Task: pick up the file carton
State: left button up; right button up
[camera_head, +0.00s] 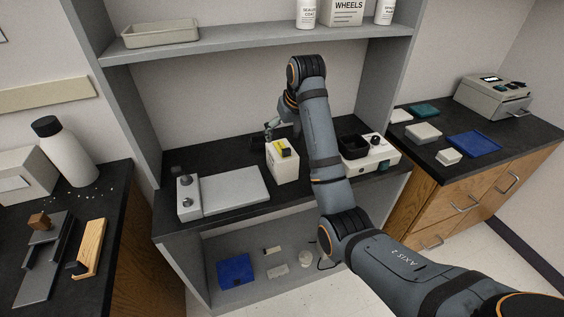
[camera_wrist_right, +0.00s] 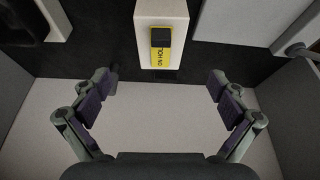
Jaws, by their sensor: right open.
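An upright white carton (camera_head: 285,171) stands on the black counter between the shelf uprights; I take it for the file carton. A small yellow and black block (camera_head: 283,147) lies on its top. In the right wrist view the carton (camera_wrist_right: 145,15) is at the top middle, and the block (camera_wrist_right: 160,48) shows the letters "ON HOL". In the head view the right gripper (camera_head: 273,130) is behind the carton, partly hidden by my arm. My left gripper is not in view.
A grey flat-plated device (camera_head: 232,190) stands left of the carton. A white device (camera_head: 372,163) and a black bin (camera_head: 352,146) are at its right, close to my arm. A shelf (camera_head: 240,45) with a tray and bottles hangs above.

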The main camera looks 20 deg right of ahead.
aim_at(286, 149)
jog(key=b+x, duration=0.1)
jog(key=x, duration=0.2)
jog(key=shift+s+b, duration=0.1)
jog(key=shift+b, duration=0.3)
jog(key=shift+p+x, duration=0.3)
jog(key=shift+x, duration=0.8)
jog(key=shift+w+x, duration=0.1)
jog(key=shift+x, duration=1.25)
jog(key=shift+w+x, duration=0.15)
jog(key=shift+x, duration=1.25)
jog(key=shift+r, duration=0.15)
jog(key=c, duration=1.4)
jog(key=shift+c, duration=0.5)
